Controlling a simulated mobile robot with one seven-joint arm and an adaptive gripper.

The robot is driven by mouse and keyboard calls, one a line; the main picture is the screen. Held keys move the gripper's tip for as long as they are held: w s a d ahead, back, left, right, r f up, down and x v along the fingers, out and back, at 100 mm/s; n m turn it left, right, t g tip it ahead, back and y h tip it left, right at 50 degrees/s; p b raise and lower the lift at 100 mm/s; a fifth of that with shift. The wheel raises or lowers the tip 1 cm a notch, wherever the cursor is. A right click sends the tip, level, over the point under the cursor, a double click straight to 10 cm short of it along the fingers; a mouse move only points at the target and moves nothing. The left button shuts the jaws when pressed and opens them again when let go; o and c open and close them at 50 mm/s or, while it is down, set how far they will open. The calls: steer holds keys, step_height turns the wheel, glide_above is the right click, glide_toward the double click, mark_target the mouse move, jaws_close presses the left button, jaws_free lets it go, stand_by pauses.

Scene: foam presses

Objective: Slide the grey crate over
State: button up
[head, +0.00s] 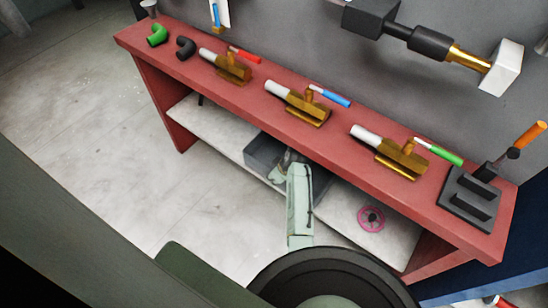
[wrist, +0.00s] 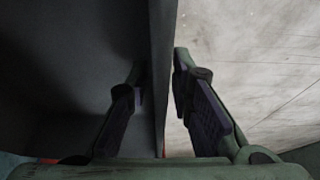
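The grey crate (head: 262,154) sits on the pale lower shelf under the red bench, partly hidden by my arm and the bench top. Its wall (wrist: 161,70) also shows in the wrist view, running up the middle, with the dark inside to the left. My gripper (head: 285,160) is at the crate in the head view, where its fingers are too small to read. In the wrist view my gripper (wrist: 160,88) straddles the wall, one finger inside and one outside. The fingers stand apart, with a small gap visible at the left one; contact at the right one is unclear.
The lower shelf (head: 215,125) is bare left of the crate. A pink wheel-like ring (head: 371,219) lies on it to the right. The red bench top (head: 340,110) overhangs the shelf and carries several brass valves and a dark grey stand (head: 468,200).

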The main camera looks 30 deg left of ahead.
steer(key=shift+o, duration=0.5)
steer(key=shift+v, duration=3.75)
